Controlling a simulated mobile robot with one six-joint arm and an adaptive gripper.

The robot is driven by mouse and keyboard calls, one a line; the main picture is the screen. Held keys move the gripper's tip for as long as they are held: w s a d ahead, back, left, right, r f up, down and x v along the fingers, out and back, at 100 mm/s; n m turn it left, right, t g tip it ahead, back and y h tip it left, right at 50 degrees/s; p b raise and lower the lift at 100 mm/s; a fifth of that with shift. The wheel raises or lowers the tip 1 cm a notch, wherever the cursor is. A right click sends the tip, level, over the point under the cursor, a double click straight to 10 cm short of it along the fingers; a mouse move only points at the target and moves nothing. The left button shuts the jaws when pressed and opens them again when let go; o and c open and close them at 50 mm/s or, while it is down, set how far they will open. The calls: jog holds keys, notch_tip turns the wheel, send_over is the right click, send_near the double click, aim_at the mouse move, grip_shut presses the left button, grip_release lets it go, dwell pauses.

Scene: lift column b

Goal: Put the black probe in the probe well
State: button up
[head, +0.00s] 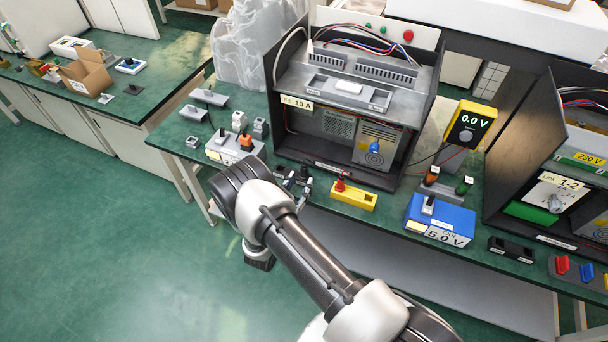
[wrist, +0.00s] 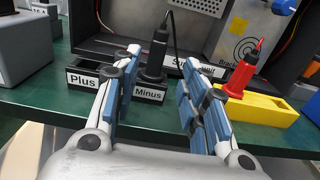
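The black probe (wrist: 160,48) stands upright in the Minus side of a black holder (wrist: 88,78) labelled Plus and Minus. A dark cable runs up from its top. My gripper (wrist: 160,66) is open, its blue-padded fingers to the left and right of the probe in the wrist view, with visible gaps; I cannot tell the depth. In the head view my gripper (head: 297,185) is small and partly hidden by my arm. A yellow block (wrist: 262,108) to the right holds a red probe (wrist: 243,68); it also shows in the head view (head: 362,202). No label reads probe well.
An open dark cabinet (head: 287,133) stands right behind the holder. A blue 5.0 V box (head: 455,221) and a yellow meter (head: 470,124) are to the right. A grey box (wrist: 22,50) stands left of the holder. The bench's front edge is close.

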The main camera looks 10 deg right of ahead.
aim_at(303, 174)
jog(key=x, duration=0.3)
jog(key=b+x, duration=0.1)
jog(key=x, duration=0.1)
jog(key=shift+w+r, duration=0.15)
jog(key=shift+w, duration=0.35)
jog(key=shift+c, duration=0.6)
grip_shut()
